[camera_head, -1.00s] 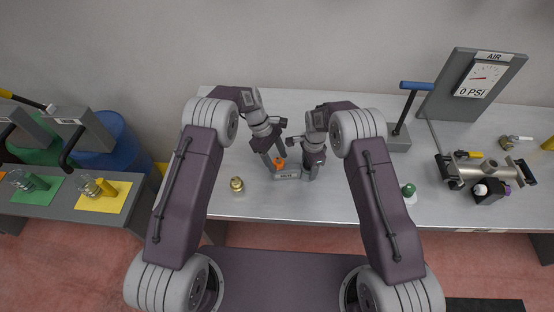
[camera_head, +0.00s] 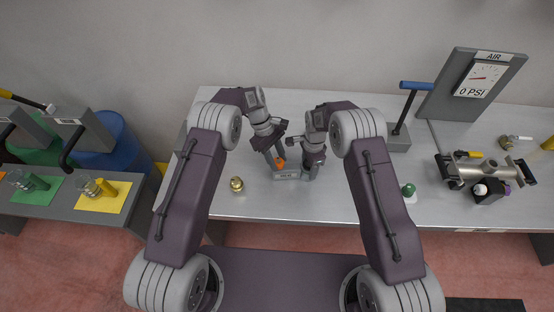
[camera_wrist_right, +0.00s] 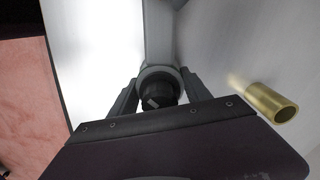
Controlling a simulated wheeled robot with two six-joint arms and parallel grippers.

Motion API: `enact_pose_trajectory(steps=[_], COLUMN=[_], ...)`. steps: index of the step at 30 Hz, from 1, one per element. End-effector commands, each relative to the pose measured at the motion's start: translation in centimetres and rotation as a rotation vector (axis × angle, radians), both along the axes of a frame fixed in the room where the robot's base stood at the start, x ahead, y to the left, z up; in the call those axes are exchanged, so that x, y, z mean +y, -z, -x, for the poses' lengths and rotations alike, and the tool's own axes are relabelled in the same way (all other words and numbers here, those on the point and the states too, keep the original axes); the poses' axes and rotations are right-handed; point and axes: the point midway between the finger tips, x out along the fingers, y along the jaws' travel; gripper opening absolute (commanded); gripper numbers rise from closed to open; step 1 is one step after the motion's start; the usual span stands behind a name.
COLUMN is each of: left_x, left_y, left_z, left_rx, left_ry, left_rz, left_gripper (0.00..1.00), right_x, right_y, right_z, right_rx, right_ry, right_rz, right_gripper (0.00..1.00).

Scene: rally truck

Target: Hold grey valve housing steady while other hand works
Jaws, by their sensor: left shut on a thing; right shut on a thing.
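The grey valve housing (camera_head: 287,175) lies on the bench in front of me, its near face bearing a small label. My right gripper (camera_head: 309,174) is shut on the housing at its right end. In the right wrist view the grey round end of the housing (camera_wrist_right: 159,82), with a dark centre, sits between the right fingers. My left gripper (camera_head: 279,160) comes down at a slant over the housing, shut on a small orange part (camera_head: 281,163) just above it. I cannot tell whether the orange part touches the housing.
A brass fitting (camera_head: 237,184) stands left of the housing. A brass tube (camera_wrist_right: 272,103) shows beside the right gripper in the wrist view. To the right are a green-topped item (camera_head: 409,190), a blue-handled lever (camera_head: 416,86), an air gauge (camera_head: 481,79) and a metal pipe assembly (camera_head: 479,170).

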Motion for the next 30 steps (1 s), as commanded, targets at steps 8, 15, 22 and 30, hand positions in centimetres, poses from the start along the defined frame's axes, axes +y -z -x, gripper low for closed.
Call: enact_pose_trajectory(steps=[8, 15, 22, 30], left_x=[-0.13, -0.24, -0.28, -0.24], left_y=[0.06, 0.03, 0.02, -0.07], left_z=[-0.12, -0.23, -0.32, -0.2], left_rx=[0.0, 0.0, 0.0, -0.001], left_ry=[0.22, 0.386, 0.492, 0.541], left_rz=[-0.001, 0.0, 0.0, -0.001], left_gripper=[0.0, 0.0, 0.0, 0.0], right_x=[-0.04, -0.04, -0.04, -0.04], right_y=[0.07, 0.07, 0.07, 0.08], right_z=[-0.01, -0.01, -0.01, 0.02], right_rx=[0.0, 0.0, 0.0, 0.0], right_ry=[0.0, 0.0, -0.001, 0.0], right_rz=[0.001, 0.001, 0.001, 0.001], right_gripper=[0.0, 0.0, 0.0, 0.0])
